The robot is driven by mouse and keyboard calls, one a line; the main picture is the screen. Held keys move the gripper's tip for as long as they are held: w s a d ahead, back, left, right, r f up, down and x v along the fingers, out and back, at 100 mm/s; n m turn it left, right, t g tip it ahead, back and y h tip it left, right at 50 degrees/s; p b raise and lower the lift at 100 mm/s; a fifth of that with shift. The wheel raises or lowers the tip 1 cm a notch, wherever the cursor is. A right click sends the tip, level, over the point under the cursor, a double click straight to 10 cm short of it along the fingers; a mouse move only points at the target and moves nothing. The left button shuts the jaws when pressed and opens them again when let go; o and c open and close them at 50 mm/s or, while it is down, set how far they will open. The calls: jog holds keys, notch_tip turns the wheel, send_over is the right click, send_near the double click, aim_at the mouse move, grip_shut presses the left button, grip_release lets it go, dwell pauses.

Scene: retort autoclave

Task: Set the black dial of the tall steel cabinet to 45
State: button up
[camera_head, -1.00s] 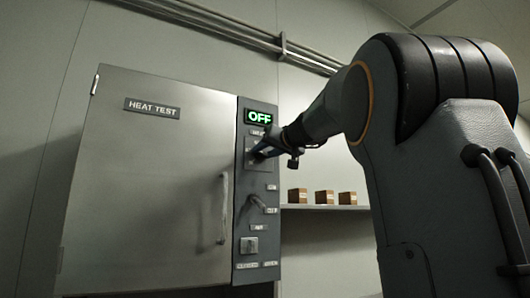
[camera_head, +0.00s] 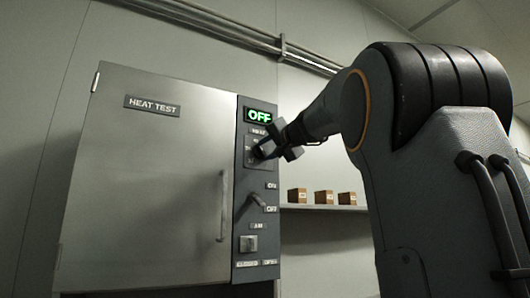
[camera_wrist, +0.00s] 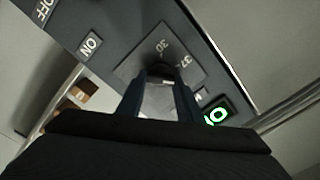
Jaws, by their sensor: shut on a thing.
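The tall steel cabinet (camera_head: 160,190) has a plate reading HEAT TEST and a dark control panel on its right side. The black dial (camera_wrist: 160,71) is on a square plate near the top of that panel, with marks such as 30 and 37 visible. My gripper (camera_wrist: 159,84) is shut on the dial, one finger on either side of it. In the head view my gripper (camera_head: 266,153) is at the dial and partly covers it. The dial's pointer and the 45 mark cannot be made out.
A green display (camera_head: 259,115) above the dial reads OFF. Below the dial are a lever (camera_head: 257,201) between ON and OFF labels and a lower switch (camera_head: 248,244). The door handle (camera_head: 223,206) is left of the panel. Three small boxes stand on a shelf (camera_head: 318,208) at right.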

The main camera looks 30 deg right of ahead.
jog(key=m, duration=0.4)
jog(key=shift+m, duration=0.4)
jog(key=shift+f, duration=0.1)
jog(key=o, duration=1.1)
jog(key=shift+s, duration=0.1)
jog(key=s+b, duration=0.1)
jog(key=s, duration=0.2)
jog(key=s+b, duration=0.1)
jog(key=s, duration=0.3)
jog(key=shift+s+d+b, duration=0.2)
jog(key=shift+s+b, duration=0.1)
jog(key=shift+b, duration=0.05)
